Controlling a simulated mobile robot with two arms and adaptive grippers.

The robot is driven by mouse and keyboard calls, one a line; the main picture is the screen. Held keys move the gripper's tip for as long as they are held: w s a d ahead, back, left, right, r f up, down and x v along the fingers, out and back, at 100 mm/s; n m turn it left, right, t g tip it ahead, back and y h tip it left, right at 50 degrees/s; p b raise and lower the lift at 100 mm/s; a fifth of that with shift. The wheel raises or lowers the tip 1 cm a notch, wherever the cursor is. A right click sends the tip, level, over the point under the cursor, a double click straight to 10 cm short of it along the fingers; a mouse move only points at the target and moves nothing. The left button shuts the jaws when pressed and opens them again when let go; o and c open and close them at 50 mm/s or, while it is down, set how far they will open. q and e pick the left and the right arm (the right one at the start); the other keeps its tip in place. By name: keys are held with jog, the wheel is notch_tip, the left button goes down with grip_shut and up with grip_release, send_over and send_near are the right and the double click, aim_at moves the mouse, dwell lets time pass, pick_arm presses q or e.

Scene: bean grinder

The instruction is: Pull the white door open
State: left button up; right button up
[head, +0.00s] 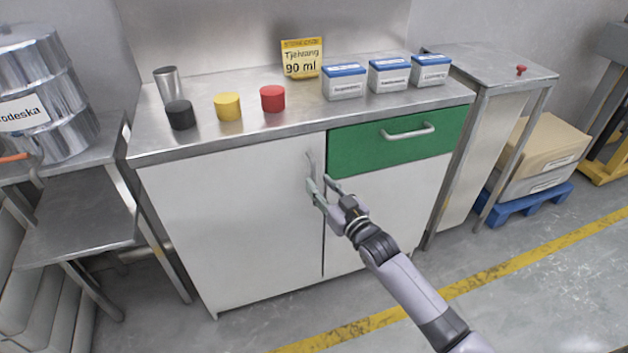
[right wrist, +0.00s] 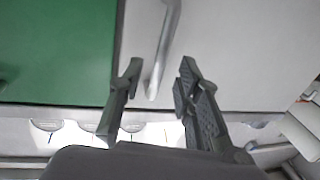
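The white door (head: 230,215) is the left front of the steel-topped cabinet and looks shut. Its upright metal handle (head: 311,163) is near its upper right edge. My right gripper (head: 320,186) is in front of the door at the handle's lower part, which it partly hides. In the right wrist view the gripper (right wrist: 159,72) is open, with one finger on each side of the handle (right wrist: 165,45). A gap shows between each finger and the handle. The door (right wrist: 235,50) also fills the right of that view. My left gripper is not in view.
A green drawer (head: 365,155) with a bar handle (head: 408,131) is right of the door. Black (head: 180,115), yellow (head: 228,106) and red (head: 272,98) cylinders stand on the countertop (head: 215,133). A steel side table (head: 75,225) is at the left. The floor in front is clear.

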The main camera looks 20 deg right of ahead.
aim_at(315, 179)
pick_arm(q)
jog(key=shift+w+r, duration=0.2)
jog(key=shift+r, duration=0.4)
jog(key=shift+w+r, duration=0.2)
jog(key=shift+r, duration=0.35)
pick_arm(e)
jog(key=shift+x, duration=2)
jog(key=shift+c, duration=0.2)
grip_shut()
